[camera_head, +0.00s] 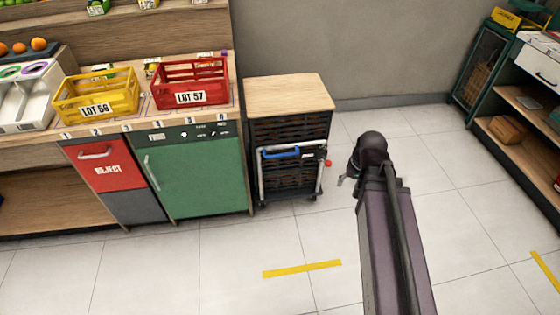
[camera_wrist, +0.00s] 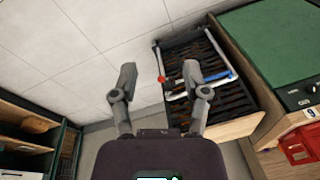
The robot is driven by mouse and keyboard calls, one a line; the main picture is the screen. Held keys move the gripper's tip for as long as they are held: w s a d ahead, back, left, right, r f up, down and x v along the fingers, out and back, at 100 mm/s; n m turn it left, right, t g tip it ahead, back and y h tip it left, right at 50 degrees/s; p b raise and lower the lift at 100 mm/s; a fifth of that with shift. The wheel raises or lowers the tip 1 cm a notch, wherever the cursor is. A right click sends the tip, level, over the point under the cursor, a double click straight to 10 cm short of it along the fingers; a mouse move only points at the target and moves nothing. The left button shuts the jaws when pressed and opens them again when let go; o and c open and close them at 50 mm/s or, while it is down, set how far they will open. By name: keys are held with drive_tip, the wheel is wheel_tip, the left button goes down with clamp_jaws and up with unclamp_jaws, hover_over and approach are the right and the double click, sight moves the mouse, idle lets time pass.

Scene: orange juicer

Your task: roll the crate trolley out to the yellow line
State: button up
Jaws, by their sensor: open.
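The crate trolley (camera_head: 291,172) stands under a wooden-topped bay, with dark slatted crates, a silver tube frame and small castors. Its blue handle grip (camera_head: 281,153) faces out, and a red knob (camera_head: 327,163) sticks out at its right side. The trolley (camera_wrist: 207,100) also shows in the wrist view, with the blue grip (camera_wrist: 217,83) across it. My gripper (camera_wrist: 160,74) is open and empty; the red knob appears between its fingers, but contact cannot be told. In the head view my arm mostly hides the gripper. The yellow line (camera_head: 302,269) lies on the floor in front of the trolley.
The green cabinet (camera_head: 200,178) stands left of the trolley, under a counter with a yellow crate (camera_head: 96,97) and a red crate (camera_head: 190,82). A shelf unit (camera_head: 520,130) stands at the right. The tiled floor before the trolley is clear. Another yellow strip (camera_head: 546,270) lies at right.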

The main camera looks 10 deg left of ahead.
drive_tip(key=w+a+f+m+t+y+b, duration=0.25)
drive_tip(key=w+a+f+b, duration=0.45)
drive_tip(key=b, duration=0.4)
drive_tip(key=w+a+f+m+t+y+b, duration=0.1)
drive_tip(key=w+a+f+t+y+b, duration=0.3)
drive_tip(key=w+f+b, duration=0.5)
drive_tip(key=m+t+y+b, duration=0.2)
drive_tip(key=m+t+b, duration=0.4)
drive_tip(key=b, duration=1.4)
approach(281, 155)
drive_tip(key=s+d, duration=0.1)
drive_tip(key=d+m+g, duration=0.1)
drive_tip(key=shift+s+d+r+g, duration=0.25)
drive_tip(key=shift+s+d+r, duration=0.05)
drive_tip(key=shift+s+r, duration=0.1)
drive_tip(key=shift+w+a, duration=0.1)
drive_tip(key=b+x, duration=0.2)
drive_tip(key=x, duration=1.1)
drive_tip(key=shift+w+a+b, duration=0.15)
drive_tip(key=shift+w+b, duration=0.1)
drive_tip(key=shift+b, duration=0.15)
clamp_jaws()
